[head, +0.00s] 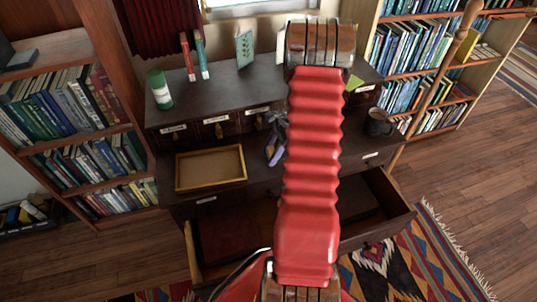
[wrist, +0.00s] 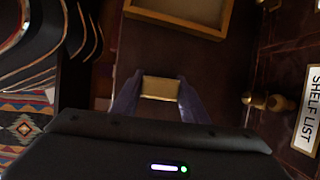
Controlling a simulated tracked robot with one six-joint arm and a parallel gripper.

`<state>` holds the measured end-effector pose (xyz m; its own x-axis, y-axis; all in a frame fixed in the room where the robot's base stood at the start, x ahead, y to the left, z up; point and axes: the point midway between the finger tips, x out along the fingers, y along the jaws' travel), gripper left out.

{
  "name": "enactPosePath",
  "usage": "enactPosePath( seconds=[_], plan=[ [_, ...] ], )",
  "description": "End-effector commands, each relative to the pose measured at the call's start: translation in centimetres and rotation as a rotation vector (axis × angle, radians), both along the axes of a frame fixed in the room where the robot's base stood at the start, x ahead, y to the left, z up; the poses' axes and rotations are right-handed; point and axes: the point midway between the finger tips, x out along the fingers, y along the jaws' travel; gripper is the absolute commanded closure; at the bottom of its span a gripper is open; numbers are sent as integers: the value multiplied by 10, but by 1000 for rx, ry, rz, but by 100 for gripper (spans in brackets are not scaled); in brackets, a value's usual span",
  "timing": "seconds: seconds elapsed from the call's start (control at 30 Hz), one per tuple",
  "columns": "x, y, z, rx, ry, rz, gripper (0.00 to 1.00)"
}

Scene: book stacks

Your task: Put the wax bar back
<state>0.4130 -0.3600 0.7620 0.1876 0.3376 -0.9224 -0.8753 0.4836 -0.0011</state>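The wax bar (wrist: 160,88) is a small tan-gold block in the wrist view. It sits between the two purple fingers of my gripper (wrist: 160,86), which appear to touch it on both sides. In the head view my gripper (head: 275,153) is over the desk, just right of a shallow wooden tray (head: 211,187). The bar cannot be made out there. The tray also shows at the top of the wrist view (wrist: 172,20), and no bar is seen in it. I cannot tell whether the bar touches the desk surface.
The dark desk (head: 165,200) has labelled small drawers (head: 215,124) behind the tray. A lower drawer (head: 385,235) is pulled open. A green cylinder (head: 159,89) stands on top at left, and a dark mug (head: 379,122) at right. Bookshelves flank the desk.

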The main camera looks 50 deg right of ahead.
Motion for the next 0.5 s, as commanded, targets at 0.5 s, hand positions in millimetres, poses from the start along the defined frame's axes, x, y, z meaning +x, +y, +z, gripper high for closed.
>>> enactPosePath(
  seconds=[0.5],
  plan=[
    [0, 0, 1, 0, 0, 0, 43]
  ],
)
